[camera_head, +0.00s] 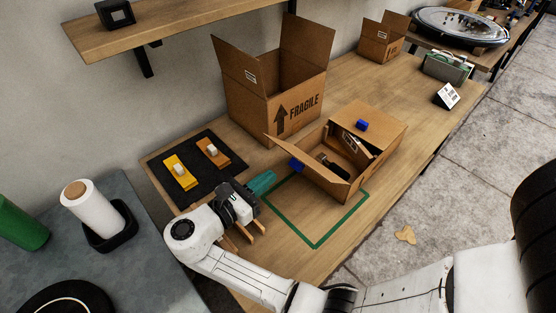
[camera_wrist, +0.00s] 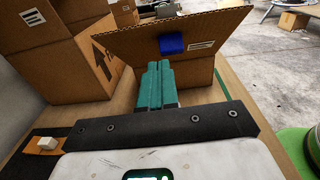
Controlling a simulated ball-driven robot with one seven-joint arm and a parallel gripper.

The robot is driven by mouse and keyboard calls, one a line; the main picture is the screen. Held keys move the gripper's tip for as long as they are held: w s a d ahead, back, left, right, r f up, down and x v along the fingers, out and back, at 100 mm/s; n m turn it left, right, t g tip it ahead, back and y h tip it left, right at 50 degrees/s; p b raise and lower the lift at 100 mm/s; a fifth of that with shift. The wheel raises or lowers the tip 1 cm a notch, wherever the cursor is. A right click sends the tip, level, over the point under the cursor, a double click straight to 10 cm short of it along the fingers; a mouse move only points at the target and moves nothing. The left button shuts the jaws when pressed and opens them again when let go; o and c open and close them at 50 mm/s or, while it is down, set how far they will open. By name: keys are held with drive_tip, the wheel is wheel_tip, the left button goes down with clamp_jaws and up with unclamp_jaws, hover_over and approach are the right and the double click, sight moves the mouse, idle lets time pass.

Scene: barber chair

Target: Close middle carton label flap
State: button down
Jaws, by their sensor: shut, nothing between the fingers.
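In the wrist view this flap (camera_wrist: 225,28) carries a white label (camera_wrist: 201,45) and a blue tab (camera_wrist: 172,43). A second blue tab (camera_head: 362,125) is on the carton's far side, and dark items show inside. My gripper (camera_head: 266,181), with teal fingers, is shut and empty, left of the flap. In the wrist view its fingertips (camera_wrist: 158,66) are just below the blue tab; I cannot tell whether they touch.
A tall open FRAGILE carton (camera_head: 285,95) stands behind, and a small open carton (camera_head: 381,45) farther back. A black mat (camera_head: 225,157) with yellow and orange switch blocks lies left. A grey counter (camera_head: 140,210) holds a white roll (camera_head: 92,208). Bare bench lies inside the green outline.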

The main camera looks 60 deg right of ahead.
sight(306, 165)
drive_tip(key=shift+s+d+r+p, duration=0.2)
drive_tip(key=shift+d+r, duration=0.25)
drive_tip(key=shift+d, duration=0.25)
drive_tip(key=shift+s+d+r+p, duration=0.15)
drive_tip(key=shift+d+r, duration=0.3)
drive_tip(key=shift+d, duration=0.25)
drive_tip(key=shift+s+d+r+p, duration=0.2)
drive_tip(key=shift+d+r, duration=0.25)
drive_tip(key=shift+d, duration=0.25)
drive_tip(key=shift+r, duration=0.1)
